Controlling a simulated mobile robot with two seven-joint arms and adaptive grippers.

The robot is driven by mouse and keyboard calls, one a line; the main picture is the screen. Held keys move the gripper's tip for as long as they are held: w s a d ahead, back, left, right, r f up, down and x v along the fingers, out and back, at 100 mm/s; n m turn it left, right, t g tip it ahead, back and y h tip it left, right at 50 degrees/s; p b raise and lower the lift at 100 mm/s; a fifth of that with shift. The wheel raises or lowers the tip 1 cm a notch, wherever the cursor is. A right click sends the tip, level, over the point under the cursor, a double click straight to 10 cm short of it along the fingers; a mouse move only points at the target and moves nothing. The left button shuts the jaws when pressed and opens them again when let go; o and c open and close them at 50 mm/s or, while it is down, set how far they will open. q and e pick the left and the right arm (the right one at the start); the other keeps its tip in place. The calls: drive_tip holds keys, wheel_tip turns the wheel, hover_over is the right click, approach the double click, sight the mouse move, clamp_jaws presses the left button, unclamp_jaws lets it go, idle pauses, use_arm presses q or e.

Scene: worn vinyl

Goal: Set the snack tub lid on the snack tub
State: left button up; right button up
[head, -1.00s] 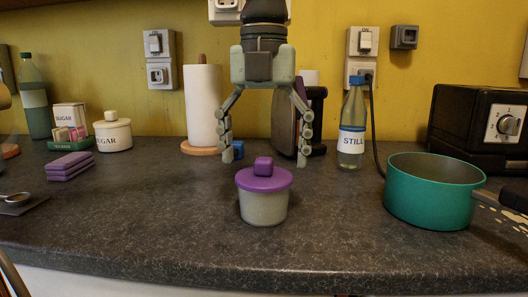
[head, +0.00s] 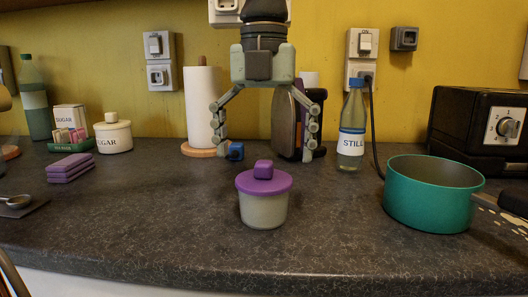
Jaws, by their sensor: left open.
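The snack tub (head: 264,211) is a small pale grey-green pot standing upright on the counter in the middle of the head view. The purple snack tub lid (head: 245,183), with a blocky purple knob, lies level on its rim and covers the opening. I see no clear gap between them. My left gripper (head: 265,156) points down above and behind the lid in the picture. Its two fingers are spread wide, empty and apart from the knob. My right gripper is out of view.
A teal pot (head: 428,205) stands to the right, before a black toaster oven (head: 465,120). A water bottle (head: 351,145), paper towel roll (head: 202,105) and small blue object (head: 236,151) are behind. Purple sponges (head: 70,168) lie left. The counter's front is clear.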

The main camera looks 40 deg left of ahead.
use_arm(q)
drive_tip(key=shift+r+p, duration=2.5)
drive_tip(key=shift+r, duration=0.7)
wheel_tip(320, 180, up, 12)
